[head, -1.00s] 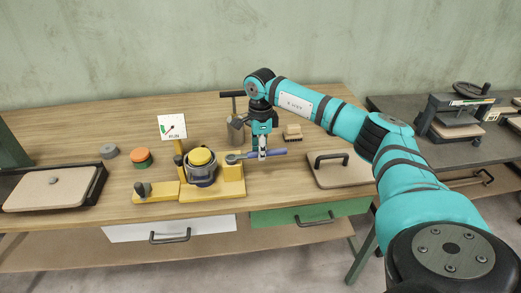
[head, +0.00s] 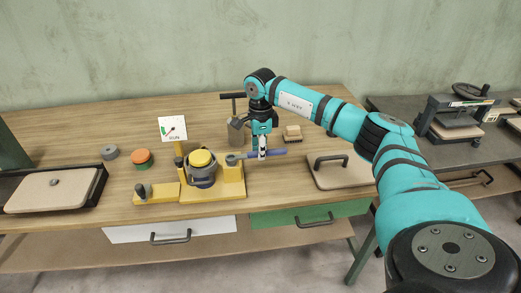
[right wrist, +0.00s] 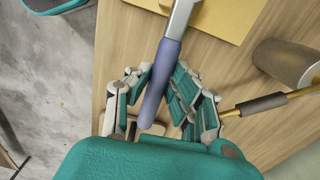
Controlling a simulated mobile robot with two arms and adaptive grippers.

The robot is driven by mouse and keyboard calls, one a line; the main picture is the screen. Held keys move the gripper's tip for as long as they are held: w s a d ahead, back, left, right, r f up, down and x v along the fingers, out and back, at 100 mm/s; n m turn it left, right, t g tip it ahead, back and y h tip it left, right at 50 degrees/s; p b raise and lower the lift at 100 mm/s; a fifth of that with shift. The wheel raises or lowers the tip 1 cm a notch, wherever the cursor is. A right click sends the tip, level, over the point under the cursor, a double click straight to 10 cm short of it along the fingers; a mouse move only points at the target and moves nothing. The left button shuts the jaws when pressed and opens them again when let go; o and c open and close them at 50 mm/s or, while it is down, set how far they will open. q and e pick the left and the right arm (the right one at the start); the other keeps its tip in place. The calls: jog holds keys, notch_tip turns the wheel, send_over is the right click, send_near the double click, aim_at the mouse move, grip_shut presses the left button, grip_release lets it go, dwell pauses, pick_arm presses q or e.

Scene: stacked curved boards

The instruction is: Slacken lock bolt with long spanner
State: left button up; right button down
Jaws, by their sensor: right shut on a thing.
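The long spanner (head: 277,153) has a blue-purple handle and a grey metal head. It lies level across the right post of the yellow fixture (head: 214,194), its head at the lock bolt (head: 232,159) on that post. The exact fit of head on bolt is too small to tell. My right gripper (head: 262,154) points down and is shut on the handle. In the right wrist view, the handle (right wrist: 161,82) runs between my fingers (right wrist: 165,92), and the spanner's head is out of frame. My left gripper is not in view.
A yellow-capped cylinder (head: 201,160) stands in the fixture, with a dial card (head: 172,129) behind it. A holder (head: 236,132) with a T-handled tool, a brush (head: 292,133) and a handled board (head: 341,171) are close to my gripper. Orange-topped and grey discs lie left.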

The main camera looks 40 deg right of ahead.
jog(key=shift+r+p, duration=0.6)
jog(key=shift+r, duration=0.15)
dwell(0.9)
jog(key=shift+r+p, duration=0.45)
jog(key=shift+r, duration=0.1)
notch_tip(320, 180, up, 4)
jog(key=p, duration=0.3)
jog(key=shift+f, duration=0.1)
